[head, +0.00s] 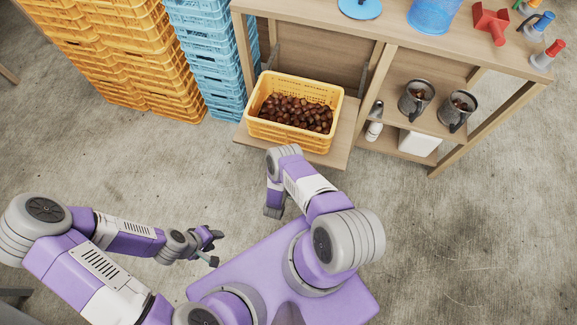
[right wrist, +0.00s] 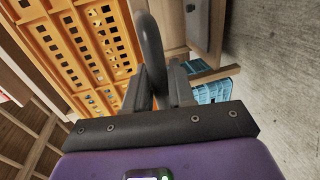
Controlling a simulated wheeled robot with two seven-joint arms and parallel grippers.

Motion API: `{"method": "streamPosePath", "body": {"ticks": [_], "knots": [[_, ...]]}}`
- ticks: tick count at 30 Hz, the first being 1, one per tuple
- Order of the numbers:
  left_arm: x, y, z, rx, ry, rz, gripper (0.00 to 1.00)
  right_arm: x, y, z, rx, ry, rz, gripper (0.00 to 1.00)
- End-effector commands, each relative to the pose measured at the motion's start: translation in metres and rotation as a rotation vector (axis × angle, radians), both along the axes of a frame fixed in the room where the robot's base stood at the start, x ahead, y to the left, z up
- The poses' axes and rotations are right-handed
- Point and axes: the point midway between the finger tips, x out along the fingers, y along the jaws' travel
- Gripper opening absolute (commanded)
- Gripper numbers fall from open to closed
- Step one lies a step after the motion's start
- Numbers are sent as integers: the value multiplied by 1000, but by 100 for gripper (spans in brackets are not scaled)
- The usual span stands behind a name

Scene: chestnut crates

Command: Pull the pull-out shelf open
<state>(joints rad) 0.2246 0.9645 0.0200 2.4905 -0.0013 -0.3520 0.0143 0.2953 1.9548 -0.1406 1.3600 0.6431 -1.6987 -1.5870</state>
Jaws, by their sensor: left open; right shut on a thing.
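The pull-out shelf (head: 346,130) is a light wood board that sticks out from the front of the wooden rack in the head view. A yellow crate (head: 290,138) full of chestnuts (head: 296,112) stands on it; its side also shows in the right wrist view (right wrist: 68,52). My right gripper (right wrist: 163,88) is shut on a dark curved handle (right wrist: 151,42). In the head view my right arm reaches to the shelf's front, and its fingers and the handle are hidden. My left gripper (head: 214,248) is open and empty above the floor, well away from the shelf.
Stacks of orange crates (head: 125,55) and blue crates (head: 212,60) stand left of the rack. Two grey mugs (head: 416,98) holding chestnuts, a white bottle (head: 374,130) and a white box (head: 419,143) are to the right. The concrete floor at right is clear.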

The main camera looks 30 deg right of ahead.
Motion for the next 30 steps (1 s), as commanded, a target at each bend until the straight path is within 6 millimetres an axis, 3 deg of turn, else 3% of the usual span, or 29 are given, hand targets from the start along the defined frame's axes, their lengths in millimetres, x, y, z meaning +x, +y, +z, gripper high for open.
{"method": "streamPosePath", "body": {"ticks": [4, 5, 8, 18, 30], "knots": [[0, 0, 0, 0, 0, 0, 43, -1, -2, 1, -4, 1, -6, 0], [0, 0, 0, 0, 0, 0, 43, -1, -2, 1, -4, 1, -6, 27], [0, 0, 0, 0, 0, 0, 43, 0, -1, 1, -4, 0, -4, 40], [0, 0, 2, 0, 0, 0, 43, -3, 3, 1, -1, 1, 0, 40], [0, 0, 19, 0, 0, 0, 43, -41, 48, 14, -2, 2, 0, 40]]}}
